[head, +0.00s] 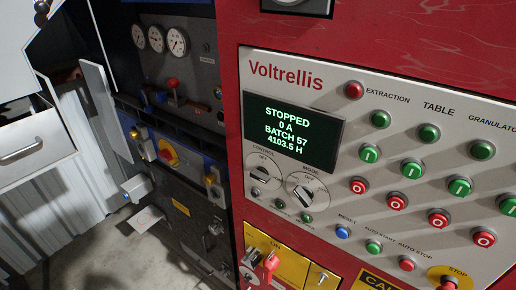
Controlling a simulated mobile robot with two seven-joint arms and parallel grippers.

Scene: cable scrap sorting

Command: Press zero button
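A grey Voltrellis control panel (340,207) is set in a red cabinet in the head view. Several red buttons marked with a 0 run in a slanting row: one at the left (358,186), then (397,201), (438,218), and one at the far right (484,238). Green buttons marked I (370,153) sit above them, with green lamps (381,119) higher up under labels for extraction, table and granulator. The dark display (292,130) reads STOPPED, 0 A, BATCH 57, 4103.5 H.
Below are a blue reset button (342,232), a green auto start button (374,247), a red auto stop button (407,263) and a stop button (449,282) on yellow. Two knobs (264,180) sit below the display. A dark cabinet with gauges (157,39) stands left.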

